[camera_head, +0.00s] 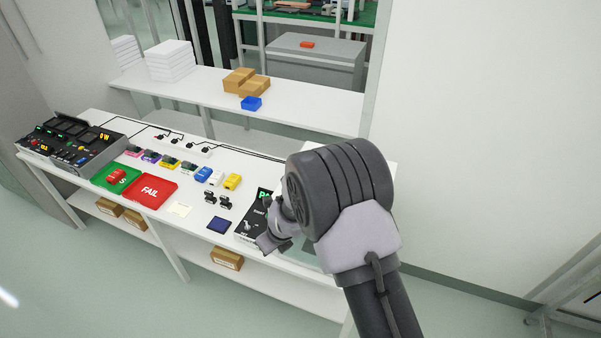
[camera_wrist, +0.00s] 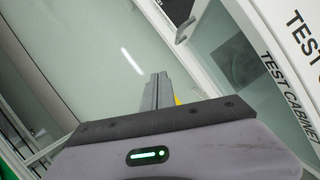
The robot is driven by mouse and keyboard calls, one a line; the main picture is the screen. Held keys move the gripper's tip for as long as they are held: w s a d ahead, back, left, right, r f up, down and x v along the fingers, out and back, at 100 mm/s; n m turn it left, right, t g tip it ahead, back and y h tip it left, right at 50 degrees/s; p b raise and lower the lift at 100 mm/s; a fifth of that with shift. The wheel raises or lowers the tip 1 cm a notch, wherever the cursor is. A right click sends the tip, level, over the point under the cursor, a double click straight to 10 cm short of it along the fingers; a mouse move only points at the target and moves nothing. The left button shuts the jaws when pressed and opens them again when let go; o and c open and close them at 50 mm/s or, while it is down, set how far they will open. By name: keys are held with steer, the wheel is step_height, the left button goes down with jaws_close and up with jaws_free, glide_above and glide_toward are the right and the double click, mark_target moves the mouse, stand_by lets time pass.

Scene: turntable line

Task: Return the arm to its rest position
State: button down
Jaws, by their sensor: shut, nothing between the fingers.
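My arm reaches up from the lower right in the head view, and its dark, thick wrist covers the right end of the white workbench (camera_head: 180,225). My gripper (camera_head: 268,243) is partly hidden behind the wrist and appears over the bench's right part, near a black panel (camera_head: 252,222) with green and white lettering. In the wrist view my gripper (camera_wrist: 157,90) has its fingers together and empty, with pale floor beyond them.
The bench holds a black console (camera_head: 75,145), a green tray (camera_head: 115,178), a red FAIL tray (camera_head: 150,192) and several small coloured parts. A rear shelf (camera_head: 310,98) carries boxes. A white test cabinet (camera_wrist: 268,95) stands at right in the wrist view.

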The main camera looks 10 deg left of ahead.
steer(key=s+d+r+n+t+b, duration=0.1)
steer(key=s+d+r+n+b, duration=0.1)
steer(key=d+r+n+b, duration=0.85)
steer(key=s+d+f+n+t+b, duration=0.1)
steer(key=s+d+f+n+b, duration=0.1)
steer(key=s+d+n+b, duration=0.3)
steer(key=s+d+f+n+t+h+b, duration=0.1)
steer(key=s+d+f+n+b, duration=0.2)
steer(key=s+d+b, duration=0.8)
steer(key=s+n+b, duration=0.1)
steer(key=s+n, duration=0.1)
steer(key=s, duration=0.4)
steer(key=shift+d+f+n+b, duration=0.2)
steer(key=shift+d+n+b, duration=0.15)
